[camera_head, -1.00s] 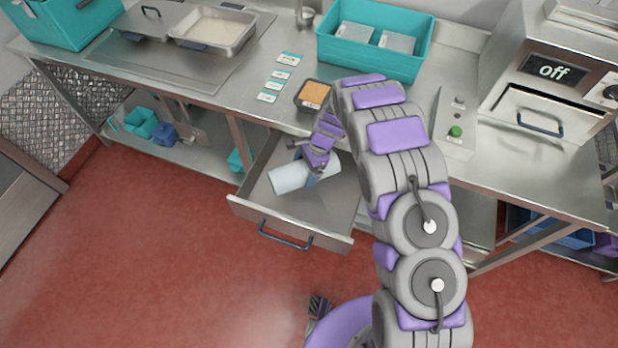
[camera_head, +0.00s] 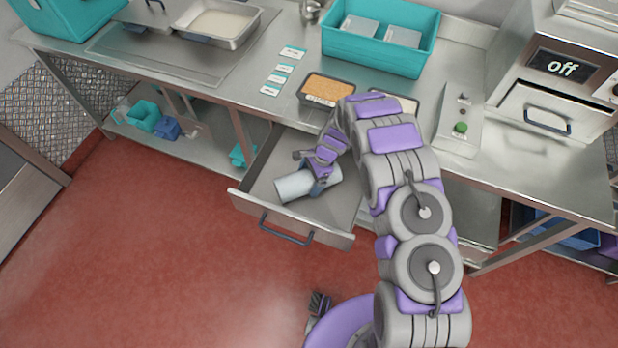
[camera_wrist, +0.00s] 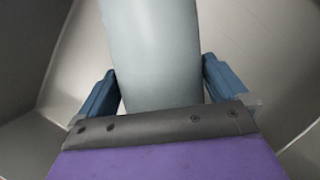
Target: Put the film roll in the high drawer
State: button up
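The film roll (camera_head: 294,185) is a pale grey-white cylinder lying aslant inside the open metal drawer (camera_head: 262,200) under the worktop. My gripper (camera_head: 319,186) reaches down into the drawer across the roll's right part. In the wrist view the roll (camera_wrist: 155,50) runs up between the two blue fingers of my gripper (camera_wrist: 160,88), which are close against both its sides. The roll's near end is hidden behind the gripper's dark edge. I cannot tell whether its underside touches the drawer floor.
The drawer's handle (camera_head: 286,230) faces the open red floor. On the worktop stand a brown-filled tray (camera_head: 328,88), a teal bin (camera_head: 372,60) and labels (camera_head: 283,69). The worktop edge lies close above the drawer.

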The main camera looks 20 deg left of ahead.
jog(key=shift+d+r, duration=0.2)
jog(key=shift+d, duration=0.1)
jog(key=shift+w+r, duration=0.2)
jog(key=shift+r, duration=0.3)
jog(key=p+v, duration=0.2)
jog(key=v, duration=0.8)
jog(key=shift+w+d+r, duration=0.1)
jog(key=shift+d+r, duration=0.1)
jog(key=shift+r, duration=0.1)
